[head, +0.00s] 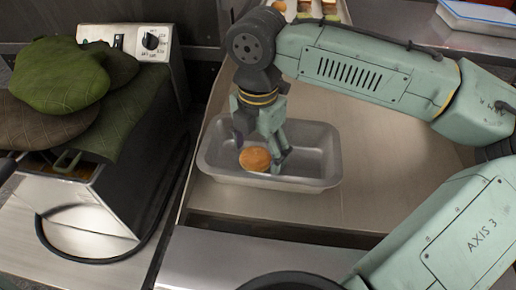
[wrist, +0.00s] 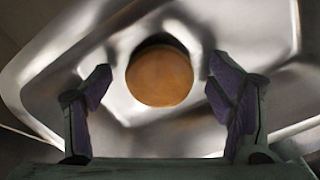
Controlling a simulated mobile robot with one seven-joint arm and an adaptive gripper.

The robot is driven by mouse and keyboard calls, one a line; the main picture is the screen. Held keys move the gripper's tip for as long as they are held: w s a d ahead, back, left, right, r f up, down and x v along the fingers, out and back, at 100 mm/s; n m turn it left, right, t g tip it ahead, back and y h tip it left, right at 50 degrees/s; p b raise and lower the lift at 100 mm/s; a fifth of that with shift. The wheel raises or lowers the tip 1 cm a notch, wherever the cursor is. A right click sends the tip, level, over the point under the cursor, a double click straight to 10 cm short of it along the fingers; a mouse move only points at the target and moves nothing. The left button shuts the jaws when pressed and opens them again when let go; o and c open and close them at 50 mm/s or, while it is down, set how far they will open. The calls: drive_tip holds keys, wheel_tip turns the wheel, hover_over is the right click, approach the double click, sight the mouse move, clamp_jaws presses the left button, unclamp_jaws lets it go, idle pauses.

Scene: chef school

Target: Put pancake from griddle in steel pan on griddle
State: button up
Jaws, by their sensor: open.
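The pancake (head: 255,159) is a small round golden-brown disc lying in the steel pan (head: 318,180), toward the pan's left half. The pan is a rectangular shiny tray on the griddle (head: 370,190). My gripper (head: 263,150) is over the pan with its fingers reaching down into it. In the wrist view the pancake (wrist: 160,76) shows beyond the gap between the two spread purple-padded fingers (wrist: 160,98), touching neither in that view. The pan's wall (wrist: 50,75) surrounds it there. The gripper is open and empty.
An appliance with a control knob (head: 150,41) stands at the left, with green and brown cloth items (head: 60,75) on it. A white-and-blue tray (head: 480,17) is at the top right. A dark round rim (head: 290,281) shows at the front. The griddle right of the pan is clear.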

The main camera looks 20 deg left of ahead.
sight(257, 154)
wheel_tip(257, 154, up, 12)
drive_tip(key=b, duration=0.1)
drive_tip(key=shift+r, duration=0.2)
idle(0.8)
